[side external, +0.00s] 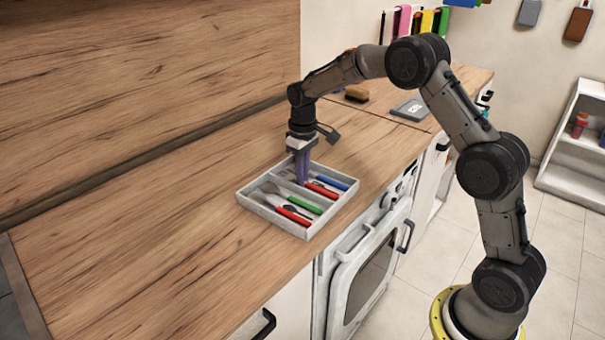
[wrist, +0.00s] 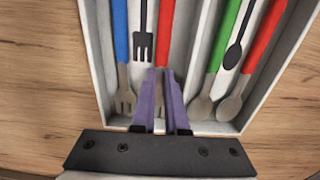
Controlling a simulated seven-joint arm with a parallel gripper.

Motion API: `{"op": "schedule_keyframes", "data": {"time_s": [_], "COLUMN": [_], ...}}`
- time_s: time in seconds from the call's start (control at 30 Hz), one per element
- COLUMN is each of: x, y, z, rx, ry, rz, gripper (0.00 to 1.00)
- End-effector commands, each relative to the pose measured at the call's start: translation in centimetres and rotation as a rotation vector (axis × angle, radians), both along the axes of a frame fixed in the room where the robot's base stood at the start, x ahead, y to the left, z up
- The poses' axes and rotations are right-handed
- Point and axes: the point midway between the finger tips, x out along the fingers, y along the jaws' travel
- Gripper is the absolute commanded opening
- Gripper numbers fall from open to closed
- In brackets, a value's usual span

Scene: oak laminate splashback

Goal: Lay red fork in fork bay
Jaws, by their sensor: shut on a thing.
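A white cutlery tray (side external: 272,219) with two bays sits on the wooden worktop. The fork bay, left in the wrist view, has a black fork symbol (wrist: 143,40) on its floor. The red fork's handle (wrist: 165,32) lies along this bay beside the divider; it also shows in the side view (side external: 321,190). My gripper (wrist: 163,80), with purple fingers, points down into the bay and is shut on the red fork near its neck. The fingers hide its head. Whether the fork touches the floor, I cannot tell.
A blue fork (wrist: 122,45) lies in the same bay. The other bay holds a green spoon (wrist: 222,45), a red spoon (wrist: 258,45) and a black spoon symbol (wrist: 238,45). A brush (side external: 357,94) and grey flat device (side external: 410,108) lie farther back. The worktop left of the tray is clear.

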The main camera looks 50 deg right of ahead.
Motion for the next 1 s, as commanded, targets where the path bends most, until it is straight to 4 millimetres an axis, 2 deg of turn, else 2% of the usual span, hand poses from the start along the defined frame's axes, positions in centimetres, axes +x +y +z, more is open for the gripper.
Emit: {"op": "schedule_keyframes", "data": {"time_s": [0.23, 0.27, 0.43, 0.77, 0.87, 1.0], "x": [0.0, 0.0, 0.0, 0.0, 0.1, 0.1], "y": [0.0, 0.0, 0.0, 0.0, 0.0, 0.0], "z": [-0.4, -0.3, -0.3, -0.1, 0.7, 3.0], "rx": [0.0, 0.0, 0.0, 0.0, -0.001, -0.001], "ry": [0.001, 0.001, 0.001, 0.0, -0.002, -0.005], "rz": [0.0, 0.0, 0.0, 0.0, 0.0, 0.0], "gripper": [0.0, 0.17, 0.46, 0.46, 0.46, 0.46]}}
